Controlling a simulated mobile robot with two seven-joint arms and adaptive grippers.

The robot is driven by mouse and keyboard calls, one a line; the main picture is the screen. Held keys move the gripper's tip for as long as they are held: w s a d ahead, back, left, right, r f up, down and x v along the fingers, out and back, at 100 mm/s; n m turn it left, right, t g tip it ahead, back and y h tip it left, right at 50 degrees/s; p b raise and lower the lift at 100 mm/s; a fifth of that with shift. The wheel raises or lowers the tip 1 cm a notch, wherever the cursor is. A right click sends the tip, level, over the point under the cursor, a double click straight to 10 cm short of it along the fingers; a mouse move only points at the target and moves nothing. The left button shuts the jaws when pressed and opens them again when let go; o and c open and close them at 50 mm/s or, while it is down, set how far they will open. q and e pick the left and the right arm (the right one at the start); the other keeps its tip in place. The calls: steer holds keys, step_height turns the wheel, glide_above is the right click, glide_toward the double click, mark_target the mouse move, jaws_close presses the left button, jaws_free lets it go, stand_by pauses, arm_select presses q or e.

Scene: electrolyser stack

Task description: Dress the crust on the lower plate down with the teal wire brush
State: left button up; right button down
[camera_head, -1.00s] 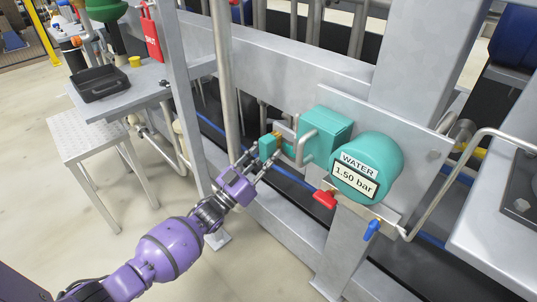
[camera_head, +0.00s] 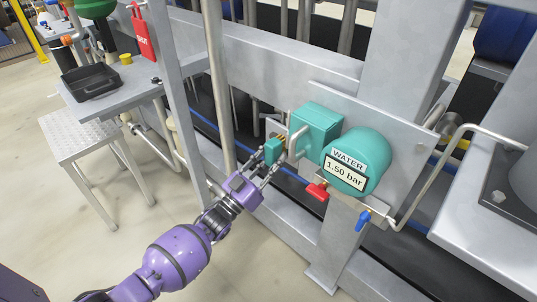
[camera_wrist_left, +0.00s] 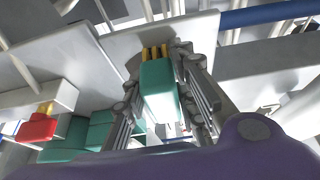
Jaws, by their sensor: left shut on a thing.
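My left gripper (camera_head: 269,165) is shut on the teal wire brush (camera_head: 273,151), left of the teal water unit. In the left wrist view, the teal brush block (camera_wrist_left: 160,88) sits between the two grey fingers of the left gripper (camera_wrist_left: 164,95). Its yellow bristles (camera_wrist_left: 154,51) point away from the palm, toward a grey plate surface (camera_wrist_left: 148,36). I cannot tell whether the bristles touch it. The crust cannot be made out in either view. My right gripper is not in view.
A red valve handle (camera_head: 317,191) and a blue one (camera_head: 363,220) stick out below. A grey upright pipe (camera_head: 219,90) stands left of the gripper.

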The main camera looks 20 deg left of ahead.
arm_select(q)
steer(key=shift+s+d, duration=0.15)
steer(key=shift+d, duration=0.5)
steer(key=shift+d, duration=0.1)
steer(key=d, duration=0.1)
steer(key=s+d+p, duration=0.1)
steer(key=shift+d, duration=0.35)
steer(key=shift+w+a+b, duration=0.2)
steer(key=shift+w+a, duration=0.05)
steer(key=shift+a, duration=0.4)
steer(key=shift+w+a+b, duration=0.2)
steer(key=shift+a, duration=0.4)
steer(key=shift+w+a+r, duration=0.1)
steer(key=shift+a+r, duration=0.05)
steer(key=shift+a, duration=0.1)
